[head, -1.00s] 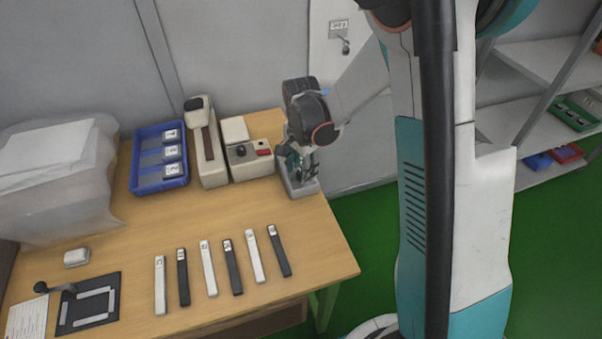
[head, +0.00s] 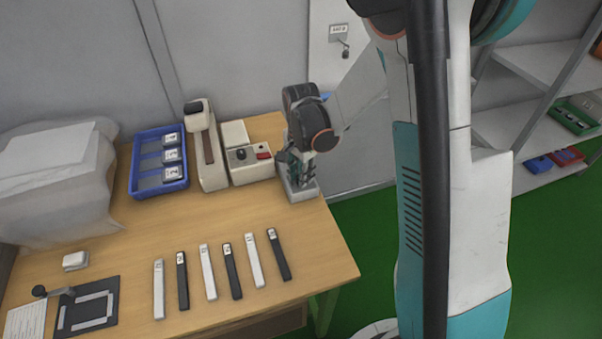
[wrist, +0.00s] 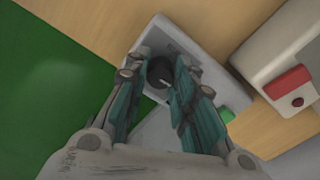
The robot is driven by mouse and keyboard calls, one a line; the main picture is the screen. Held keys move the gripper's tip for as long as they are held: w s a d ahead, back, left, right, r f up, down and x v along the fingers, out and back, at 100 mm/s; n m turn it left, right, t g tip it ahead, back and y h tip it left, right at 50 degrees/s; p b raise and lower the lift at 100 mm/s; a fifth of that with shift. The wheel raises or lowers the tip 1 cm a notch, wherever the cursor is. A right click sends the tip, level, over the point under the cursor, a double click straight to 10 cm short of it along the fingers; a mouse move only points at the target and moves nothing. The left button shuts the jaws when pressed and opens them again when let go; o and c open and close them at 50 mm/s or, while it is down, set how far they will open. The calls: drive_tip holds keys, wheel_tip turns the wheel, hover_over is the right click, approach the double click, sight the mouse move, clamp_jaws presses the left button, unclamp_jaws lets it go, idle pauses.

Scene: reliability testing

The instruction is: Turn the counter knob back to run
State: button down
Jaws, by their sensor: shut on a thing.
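The counter (head: 306,191) is a small grey box at the table's right edge, to the right of a cream unit. Its dark round knob (wrist: 160,72) with a pale pointer mark shows in the wrist view, between my fingers. My gripper (wrist: 163,80) points down at the box and is shut on the knob, a finger on each side. A green button (wrist: 225,114) sits on the box beside the right finger. Labels near the knob are too blurred to read, and my fingers cover part of the box face.
A cream unit (head: 250,172) with a dark knob and red button stands just left of the counter. A tall cream press (head: 208,150) and a blue tray (head: 144,184) stand further left. Several black and white strips lie in front. Green floor lies beyond the table's right edge.

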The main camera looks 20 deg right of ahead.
drive_tip(key=n, duration=0.8)
drive_tip(key=shift+n, duration=0.4)
drive_tip(key=n, duration=0.4)
drive_tip(key=shift+n, duration=2.2)
drive_tip(key=c, duration=1.3)
unclamp_jaws()
